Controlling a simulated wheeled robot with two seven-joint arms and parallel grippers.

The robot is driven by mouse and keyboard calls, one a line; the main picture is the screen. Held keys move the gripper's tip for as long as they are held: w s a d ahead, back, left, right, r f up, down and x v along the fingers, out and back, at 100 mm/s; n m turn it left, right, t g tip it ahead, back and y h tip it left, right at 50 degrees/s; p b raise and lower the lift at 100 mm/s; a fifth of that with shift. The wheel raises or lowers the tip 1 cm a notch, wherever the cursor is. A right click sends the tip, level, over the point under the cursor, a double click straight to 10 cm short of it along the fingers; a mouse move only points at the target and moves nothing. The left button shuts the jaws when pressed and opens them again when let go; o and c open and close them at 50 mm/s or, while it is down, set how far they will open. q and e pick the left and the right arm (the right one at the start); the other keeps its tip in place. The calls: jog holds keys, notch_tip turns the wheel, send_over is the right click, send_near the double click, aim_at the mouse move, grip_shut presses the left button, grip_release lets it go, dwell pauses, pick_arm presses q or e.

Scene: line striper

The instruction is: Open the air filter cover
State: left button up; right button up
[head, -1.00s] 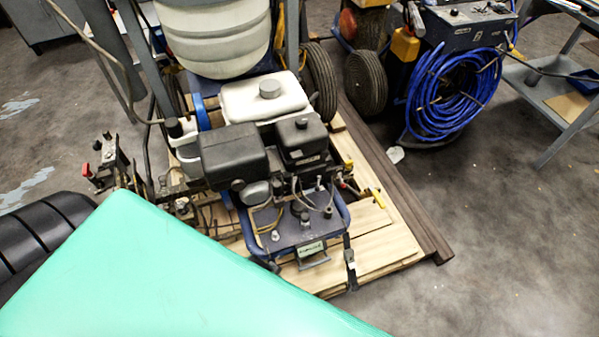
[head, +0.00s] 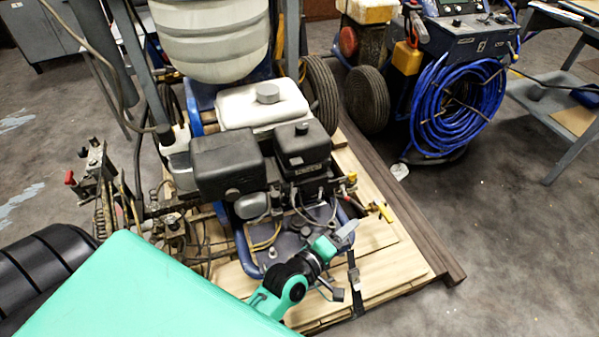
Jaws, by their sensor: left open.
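The engine of the line striper carries two black boxes on its front. The right box, with a small knob on top, looks like the air filter cover (head: 302,150); it sits closed. The other black box (head: 228,163) is just left of it. My left gripper (head: 344,262) is in front of and below the engine, over the wooden pallet. Its grey fingers are spread and hold nothing. It is apart from the cover. My right gripper is not in view.
A white fuel tank (head: 262,104) stands behind the boxes. A blue tube frame (head: 245,250), cables and levers lie in front of the engine. The pallet (head: 400,262) is below. A blue hose coil (head: 458,105) stands at right. Floor at lower right is clear.

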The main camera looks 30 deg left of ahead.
pick_arm(q)
notch_tip(320, 180, up, 2)
jog(key=w+n+t+y, duration=0.2)
jog(key=w+n+t, duration=0.15)
jog(key=n, duration=0.35)
jog(key=n+g+y+p, duration=0.1)
jog(key=n+g+y, duration=0.3)
jog(key=n+y, duration=1.9)
send_near(303, 146)
jog(key=a+r+n+h, duration=0.2)
jog(key=a+n+h, duration=0.1)
jog(key=a, duration=0.2)
jog(key=shift+f, duration=0.2)
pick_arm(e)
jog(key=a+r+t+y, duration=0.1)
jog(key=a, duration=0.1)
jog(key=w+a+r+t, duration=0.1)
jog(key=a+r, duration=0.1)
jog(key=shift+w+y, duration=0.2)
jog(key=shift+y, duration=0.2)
pick_arm(q)
grip_shut()
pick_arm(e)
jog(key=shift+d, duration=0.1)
